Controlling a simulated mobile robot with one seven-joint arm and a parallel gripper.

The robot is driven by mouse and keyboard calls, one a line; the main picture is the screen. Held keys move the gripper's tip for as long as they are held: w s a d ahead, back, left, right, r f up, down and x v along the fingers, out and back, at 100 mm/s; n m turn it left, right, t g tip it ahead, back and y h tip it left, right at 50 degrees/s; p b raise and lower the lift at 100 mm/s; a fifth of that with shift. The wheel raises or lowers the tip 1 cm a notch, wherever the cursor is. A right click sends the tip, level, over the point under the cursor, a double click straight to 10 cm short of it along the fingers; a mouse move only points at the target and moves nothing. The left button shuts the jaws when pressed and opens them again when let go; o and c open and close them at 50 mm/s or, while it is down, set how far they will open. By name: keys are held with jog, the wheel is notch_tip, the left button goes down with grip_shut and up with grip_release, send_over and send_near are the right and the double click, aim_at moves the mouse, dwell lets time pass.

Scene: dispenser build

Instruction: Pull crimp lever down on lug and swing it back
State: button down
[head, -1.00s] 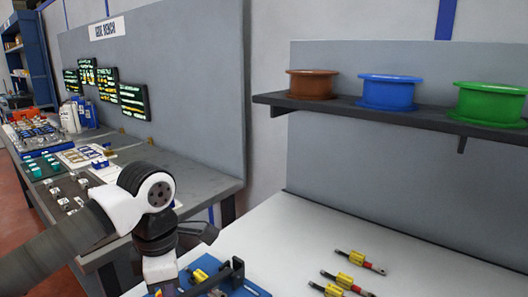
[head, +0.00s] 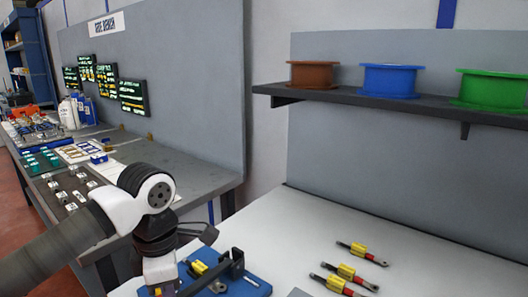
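The blue crimp fixture (head: 250,284) lies on the white table at the bottom of the head view. A dark lever (head: 232,266) stands on it, and a yellow block (head: 199,267) sits on its left part. A metal lug-like piece (head: 217,287) shows in front of the lever. My arm comes in from the left, and its wrist is beside the fixture's left side. My gripper's fingers are cut off by the bottom edge, so I cannot tell their state or whether they touch the lever.
Several yellow-sleeved cable pieces (head: 345,271) lie on the white table (head: 300,220) to the right. A shelf (head: 340,98) above holds brown (head: 312,74), blue (head: 389,81) and green (head: 492,88) spools. A grey bench (head: 190,172) with parts stands at left. The table's middle is clear.

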dwell(0.3)
notch_tip(320, 180, up, 9)
jog(key=p, duration=0.5)
dwell(0.4)
